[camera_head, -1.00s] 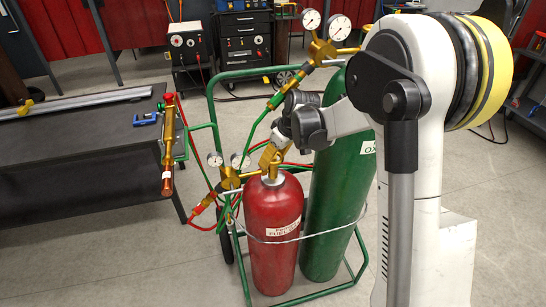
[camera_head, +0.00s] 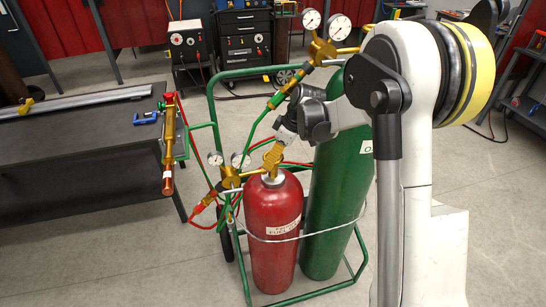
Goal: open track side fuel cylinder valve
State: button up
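The red fuel cylinder (camera_head: 273,225) stands upright in a green cart, with a white label on its front. Its brass valve (camera_head: 272,158) is on top, beside a brass regulator (camera_head: 231,180) with two gauges. My gripper (camera_head: 277,143) is at the top of the valve, coming down from the upper right at a tilt. Its fingers are small and partly merge with the brass, so I cannot tell whether they are open or shut on it. A taller green cylinder (camera_head: 333,215) stands to the right, partly behind my arm.
The green cart frame (camera_head: 213,100) surrounds both cylinders. Red and green hoses run left to a brass torch (camera_head: 169,150) at the edge of a dark table (camera_head: 75,165). A second regulator (camera_head: 323,48) is above my gripper. Floor in front is clear.

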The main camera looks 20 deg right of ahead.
jog(key=o, duration=1.2)
jog(key=v, duration=0.4)
jog(key=shift+d+r, duration=0.2)
jog(key=shift+r, duration=0.15)
jog(key=s+d, duration=0.7)
jog(key=d, duration=0.2)
jog(key=shift+s+d, duration=0.25)
jog(key=shift+s, duration=0.05)
jog(key=shift+r, duration=0.1)
